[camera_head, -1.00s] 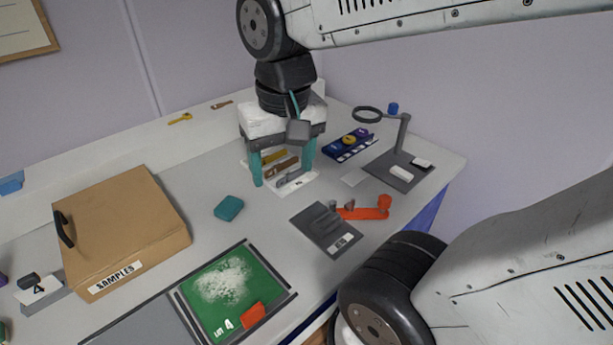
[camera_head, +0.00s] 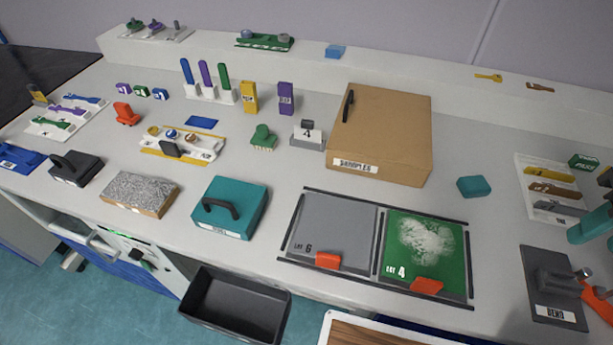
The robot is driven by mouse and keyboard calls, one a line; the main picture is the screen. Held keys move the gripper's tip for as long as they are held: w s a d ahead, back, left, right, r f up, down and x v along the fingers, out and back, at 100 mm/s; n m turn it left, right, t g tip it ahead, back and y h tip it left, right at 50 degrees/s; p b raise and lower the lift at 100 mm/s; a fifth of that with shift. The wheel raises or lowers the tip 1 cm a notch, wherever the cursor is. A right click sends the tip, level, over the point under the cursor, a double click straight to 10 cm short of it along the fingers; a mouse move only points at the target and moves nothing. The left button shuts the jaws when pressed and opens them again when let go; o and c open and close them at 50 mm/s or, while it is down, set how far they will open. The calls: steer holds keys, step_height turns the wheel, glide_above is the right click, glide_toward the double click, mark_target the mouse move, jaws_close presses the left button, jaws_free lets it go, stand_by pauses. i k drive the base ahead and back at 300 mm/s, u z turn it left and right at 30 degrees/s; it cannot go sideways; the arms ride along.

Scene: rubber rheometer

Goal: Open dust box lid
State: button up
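A teal box (camera_head: 247,197) with a black arched handle (camera_head: 221,207) on top stands at the front of the bench, left of the two panels. It looks like the dust box, but its small front label is too small to read. Its top looks closed. My gripper (camera_head: 597,207) shows only in part at the right edge, as teal finger pieces near the white tool card. It is far from the teal box, and whether it is open or shut cannot be seen.
A grey speckled block (camera_head: 139,194) lies left of the teal box. A cardboard SAMPLES box (camera_head: 395,135) stands behind the grey panel (camera_head: 333,231) and green panel (camera_head: 452,250). A black open bin (camera_head: 235,302) is below the bench front. A dark handled block (camera_head: 77,169) sits farther left.

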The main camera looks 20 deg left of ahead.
mark_target(227, 195)
steer(key=u, duration=0.05)
steer(key=k, duration=0.95)
steer(key=z, duration=0.7)
steer(key=i, duration=0.65)
steer(key=u, duration=2.15)
